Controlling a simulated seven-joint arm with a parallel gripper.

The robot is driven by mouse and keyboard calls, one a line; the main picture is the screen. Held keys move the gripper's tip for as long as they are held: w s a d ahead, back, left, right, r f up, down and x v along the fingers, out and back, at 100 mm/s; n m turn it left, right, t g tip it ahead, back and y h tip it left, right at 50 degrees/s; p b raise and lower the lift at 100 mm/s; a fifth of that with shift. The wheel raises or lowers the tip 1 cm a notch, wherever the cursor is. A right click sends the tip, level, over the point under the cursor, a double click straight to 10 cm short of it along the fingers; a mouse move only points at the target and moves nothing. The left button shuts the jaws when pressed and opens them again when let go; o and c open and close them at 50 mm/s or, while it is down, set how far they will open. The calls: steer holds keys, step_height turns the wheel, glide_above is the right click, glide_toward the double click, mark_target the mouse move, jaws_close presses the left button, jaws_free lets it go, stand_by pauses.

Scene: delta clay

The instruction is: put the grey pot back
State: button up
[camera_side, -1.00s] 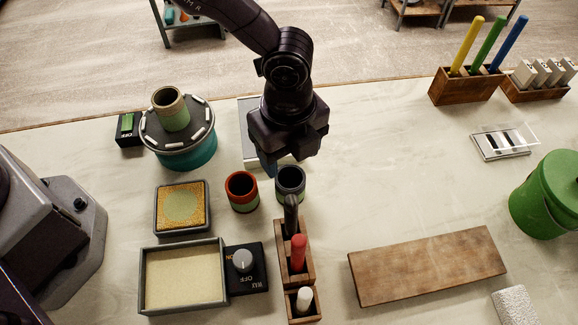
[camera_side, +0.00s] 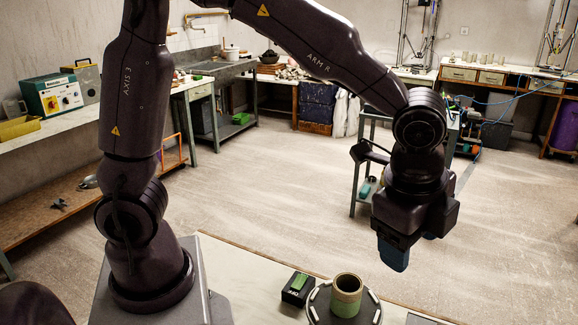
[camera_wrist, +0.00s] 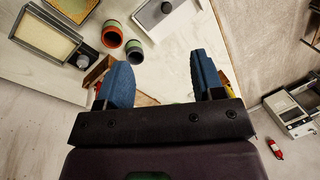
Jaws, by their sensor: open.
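Neither of these two shows in the side view now. My gripper (camera_wrist: 160,62) is open, its blue fingers wide apart with nothing between them. The grey pot is beyond the fingers, apart from them. In the side view my gripper (camera_side: 410,252) hangs in the air, above and right of a green pot with a tan rim (camera_side: 346,292) on the turntable (camera_side: 318,304).
A box with a green switch (camera_side: 298,289) is left of the turntable. The wrist view shows a sand tray (camera_wrist: 76,52), a knob box (camera_wrist: 84,61), a pale grey box (camera_wrist: 160,18) and a wooden holder partly behind a finger. Shelves and benches stand farther back.

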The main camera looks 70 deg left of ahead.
steer(key=s+a+r+n+t, duration=0.1)
steer(key=s+a+r+n, duration=0.3)
steer(key=s+a+n, duration=0.3)
steer(key=s+a+r+n+t+h, duration=0.1)
steer(key=s+a+r+n+t, duration=0.1)
steer(key=s+a+r+n, duration=0.2)
steer(key=shift+s+a+n, duration=1.5)
steer(key=shift+s+a, duration=0.15)
steer(key=shift+a, duration=0.05)
steer(key=shift+r, duration=0.15)
